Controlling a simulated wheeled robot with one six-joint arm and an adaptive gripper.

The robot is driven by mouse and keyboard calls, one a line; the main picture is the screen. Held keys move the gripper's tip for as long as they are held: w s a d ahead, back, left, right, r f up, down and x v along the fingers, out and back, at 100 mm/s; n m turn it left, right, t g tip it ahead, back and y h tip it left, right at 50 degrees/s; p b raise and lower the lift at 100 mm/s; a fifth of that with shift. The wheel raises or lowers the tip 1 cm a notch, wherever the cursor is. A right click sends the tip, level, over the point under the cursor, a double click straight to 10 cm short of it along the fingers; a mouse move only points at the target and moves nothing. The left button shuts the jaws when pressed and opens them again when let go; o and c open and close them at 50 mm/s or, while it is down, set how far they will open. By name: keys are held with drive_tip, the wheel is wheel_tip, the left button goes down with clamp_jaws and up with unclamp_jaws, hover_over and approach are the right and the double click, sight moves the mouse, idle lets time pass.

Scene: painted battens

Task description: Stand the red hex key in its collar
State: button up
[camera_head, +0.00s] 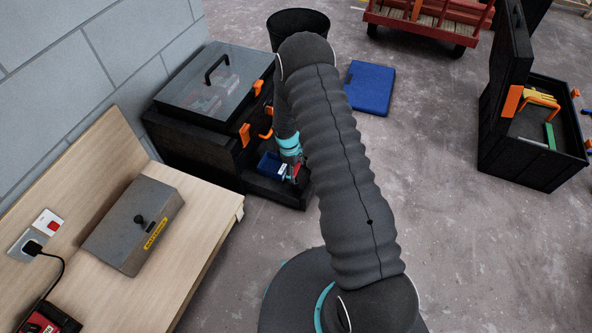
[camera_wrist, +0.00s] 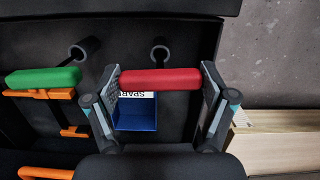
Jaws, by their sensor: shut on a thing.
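My gripper (camera_wrist: 160,80) is shut on the red hex key (camera_wrist: 160,79); its red bar lies level across the picture between the two fingers in the wrist view. Two short dark tube-like collars (camera_wrist: 160,52) (camera_wrist: 85,49) stick out from the black surface; one appears just above the red bar, the other to its left. I cannot tell whether the key touches either. A green bar (camera_wrist: 43,78) like the red one lies at the left by an orange bracket (camera_wrist: 40,93). In the head view, my gripper (camera_head: 292,172) is low beside the black case, partly hidden by my arm.
A blue bin (camera_wrist: 135,115) with a partly hidden label sits below the red bar; it also shows in the head view (camera_head: 269,165). The black case (camera_head: 190,140) has a clear lid and orange latches. A wooden bench (camera_head: 180,235) stands at the left.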

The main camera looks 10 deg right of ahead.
drive_tip(key=shift+r+p, duration=2.3)
drive_tip(key=shift+r, duration=4.65)
